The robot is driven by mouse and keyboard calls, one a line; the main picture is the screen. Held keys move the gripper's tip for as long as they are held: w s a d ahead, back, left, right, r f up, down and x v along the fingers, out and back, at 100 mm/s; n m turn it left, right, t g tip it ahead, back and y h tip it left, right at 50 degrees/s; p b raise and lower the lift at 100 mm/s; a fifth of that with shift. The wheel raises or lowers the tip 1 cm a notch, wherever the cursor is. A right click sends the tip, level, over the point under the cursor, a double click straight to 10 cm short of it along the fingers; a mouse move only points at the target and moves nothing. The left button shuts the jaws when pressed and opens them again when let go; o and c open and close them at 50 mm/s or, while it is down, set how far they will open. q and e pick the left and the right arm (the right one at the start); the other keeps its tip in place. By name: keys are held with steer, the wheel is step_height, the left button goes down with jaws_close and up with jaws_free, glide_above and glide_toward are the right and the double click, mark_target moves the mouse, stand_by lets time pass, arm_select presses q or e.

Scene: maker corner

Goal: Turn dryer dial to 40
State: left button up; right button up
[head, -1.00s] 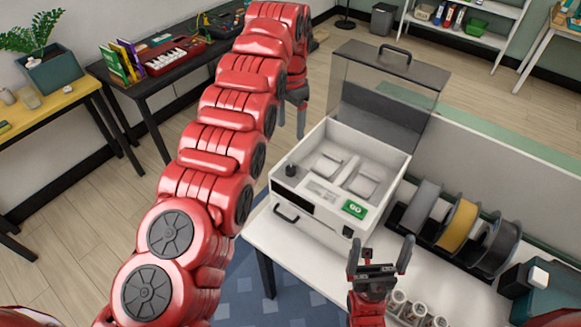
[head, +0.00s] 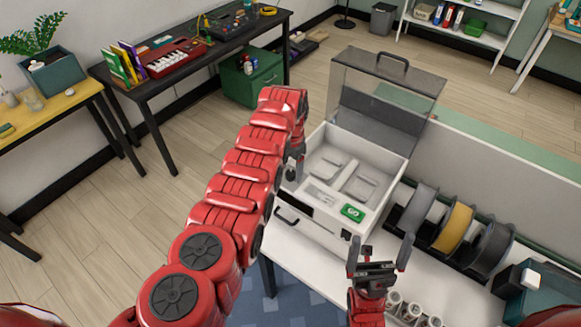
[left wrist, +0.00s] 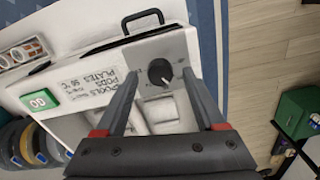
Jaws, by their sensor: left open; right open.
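The dryer (head: 345,225) is a white box on the white table, with its dark clear lid raised. Its black round dial (left wrist: 160,72) sits on a grey plate at a front corner; its white pointer mark points to the lower right in the left wrist view. In the head view my left gripper (head: 292,172) hides the dial. In the left wrist view my left gripper (left wrist: 160,78) is open, one finger on each side of the dial; I cannot tell whether they touch it. My right gripper (head: 379,255) is open and empty in front of the dryer.
A green button (head: 352,212) and a printed label (left wrist: 95,88) are on the dryer's top. A black front handle (head: 286,215) sticks out. Several filament spools (head: 455,230) stand right of the dryer. Small jars (head: 410,312) stand near my right gripper.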

arm_select(q)
steer(key=shift+f, duration=0.4)
jaws_close()
